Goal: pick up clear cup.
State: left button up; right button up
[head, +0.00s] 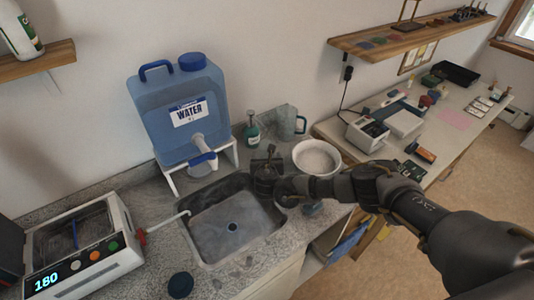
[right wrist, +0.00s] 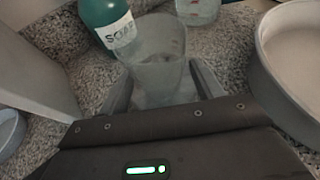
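The clear cup (right wrist: 160,55) is a see-through tumbler, upright in the right wrist view. My right gripper (right wrist: 161,88) has its two grey fingers apart, one on each side of the cup's lower part. Whether the fingers press on the cup or leave a small gap cannot be made out. In the head view my right gripper (head: 266,165) is over the counter at the back right corner of the sink. The cup cannot be made out there, where the dark gripper and wrist cover the spot. My left gripper is not in view.
A green soap bottle (right wrist: 103,22) stands close behind and left of the cup. A white bowl (head: 317,157) is to the right, a grey-green pitcher (head: 287,123) behind. The blue water jug (head: 178,108) stands on a white stand. The sink (head: 228,240) is empty.

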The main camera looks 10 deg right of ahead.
jog(key=c, duration=0.8)
jog(key=shift+r, duration=0.15)
jog(key=shift+r+b, duration=0.75)
jog(key=shift+r, duration=0.8)
jog(key=s+a+b, duration=0.1)
jog(key=s, duration=0.3)
jog(key=s+a+b, duration=0.1)
jog(key=s, duration=0.4)
jog(key=s+a+b, duration=0.1)
jog(key=s+b, duration=0.1)
jog(key=s, duration=0.2)
jog(key=shift+s+a, duration=0.15)
jog(key=shift+s, duration=0.2)
jog(key=shift+s+a+r+b, duration=0.1)
jog(key=shift+s+a+b, duration=0.15)
jog(key=shift+s, duration=0.65)
jog(key=shift+s+a+b, duration=0.15)
jog(key=shift+s+b, duration=0.15)
jog(key=shift+s, duration=0.6)
